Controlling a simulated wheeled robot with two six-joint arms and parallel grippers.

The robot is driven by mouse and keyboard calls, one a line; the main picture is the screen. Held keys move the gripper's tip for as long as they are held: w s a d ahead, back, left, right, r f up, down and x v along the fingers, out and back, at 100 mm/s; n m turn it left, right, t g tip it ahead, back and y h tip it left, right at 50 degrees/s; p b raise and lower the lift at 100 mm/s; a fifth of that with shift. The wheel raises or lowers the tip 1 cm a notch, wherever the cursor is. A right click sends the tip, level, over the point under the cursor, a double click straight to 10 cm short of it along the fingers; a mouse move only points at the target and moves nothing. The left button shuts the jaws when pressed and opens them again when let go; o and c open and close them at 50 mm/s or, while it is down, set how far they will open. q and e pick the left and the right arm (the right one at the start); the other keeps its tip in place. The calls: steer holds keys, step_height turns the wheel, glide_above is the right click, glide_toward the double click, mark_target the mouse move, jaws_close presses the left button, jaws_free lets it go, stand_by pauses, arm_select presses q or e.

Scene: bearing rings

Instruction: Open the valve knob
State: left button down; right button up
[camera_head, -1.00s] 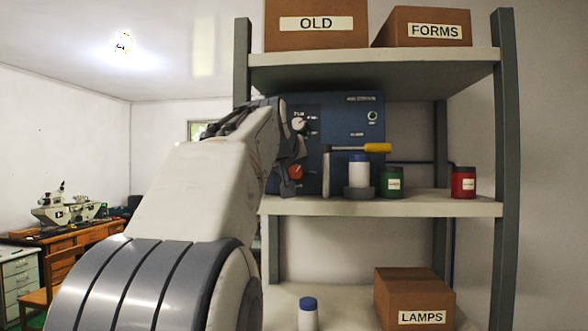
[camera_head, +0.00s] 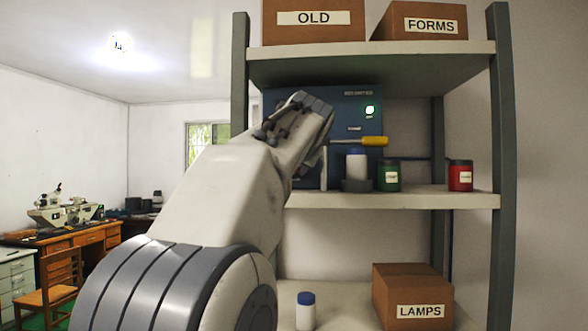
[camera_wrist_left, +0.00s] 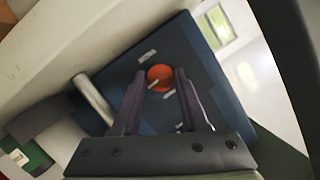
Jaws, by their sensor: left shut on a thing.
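In the left wrist view an orange-red knob (camera_wrist_left: 160,77) sits on the blue panel face (camera_wrist_left: 190,50). My left gripper (camera_wrist_left: 160,76) has its two dark fingertips on either side of this knob and is shut on it. In the head view my left arm covers the knob, the gripper tips and the panel's left part. My right gripper is in neither view.
A green jar (camera_head: 388,176) and a red jar (camera_head: 460,176) stand on the shelf (camera_head: 420,201) to the right. A grey shelf post (camera_head: 241,75) is close to my arm.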

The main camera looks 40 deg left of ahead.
arm_select(q)
steer(key=shift+m, duration=0.4)
stand_by(0.3)
steer(key=shift+c, duration=2.2)
jaws_free()
steer(key=shift+s+d+b, duration=0.25)
steer(key=shift+d+b, duration=0.05)
steer(key=shift+b, duration=0.1)
steer(key=b+v, duration=0.2)
steer(key=v, duration=0.7)
steer(key=shift+s+d+b, duration=0.2)
steer(key=shift+d+b, duration=0.1)
